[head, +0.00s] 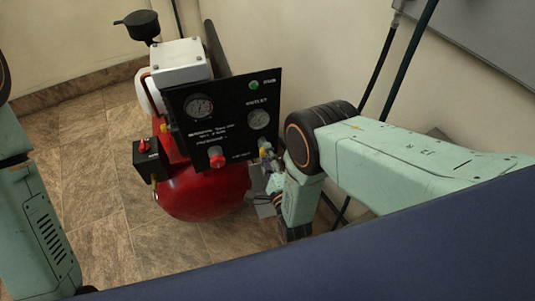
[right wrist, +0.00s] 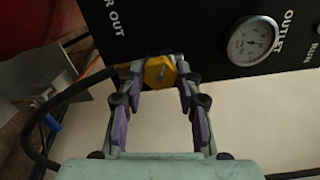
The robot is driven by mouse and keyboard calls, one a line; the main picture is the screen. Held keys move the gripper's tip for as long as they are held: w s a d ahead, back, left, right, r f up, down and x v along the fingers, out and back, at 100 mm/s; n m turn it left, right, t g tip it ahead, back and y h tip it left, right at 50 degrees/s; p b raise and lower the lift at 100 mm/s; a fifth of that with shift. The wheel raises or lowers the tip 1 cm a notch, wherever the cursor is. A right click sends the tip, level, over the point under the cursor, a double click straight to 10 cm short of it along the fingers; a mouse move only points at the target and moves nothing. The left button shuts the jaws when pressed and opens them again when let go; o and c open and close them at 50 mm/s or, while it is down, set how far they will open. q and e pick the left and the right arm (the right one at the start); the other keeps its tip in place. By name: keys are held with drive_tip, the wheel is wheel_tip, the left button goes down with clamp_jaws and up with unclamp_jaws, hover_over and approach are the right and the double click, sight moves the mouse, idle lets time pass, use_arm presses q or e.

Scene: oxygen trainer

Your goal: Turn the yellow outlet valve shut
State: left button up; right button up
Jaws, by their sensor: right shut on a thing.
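The yellow outlet valve (right wrist: 160,71) sits at the edge of the black panel (right wrist: 200,35) in the right wrist view. My right gripper (right wrist: 158,80) is shut on it, with one finger on each side of the yellow knob. In the head view the valve (head: 265,149) is a small yellow spot at the panel's lower right, and my right gripper (head: 274,166) reaches it from the right. My left arm shows at the left edge of the head view, but its gripper is not visible. The valve's exact turn angle is hard to tell.
The panel carries an outlet gauge (right wrist: 252,40), a second gauge (head: 199,106) and a red knob (head: 216,157). A red tank (head: 205,192) stands behind and below the panel. A black box with a red switch (head: 149,158) is at its left. A dark hose (right wrist: 70,92) runs left from the valve.

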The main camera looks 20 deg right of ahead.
drive_tip(key=m+p, duration=0.2)
drive_tip(key=m, duration=1)
drive_tip(key=shift+m, duration=0.3)
idle(0.4)
drive_tip(key=o, duration=1.1)
drive_tip(key=shift+o, duration=0.2)
drive_tip(key=shift+s, duration=0.1)
drive_tip(key=s, duration=0.7)
drive_tip(key=shift+s, duration=0.15)
drive_tip(key=shift+d, duration=0.1)
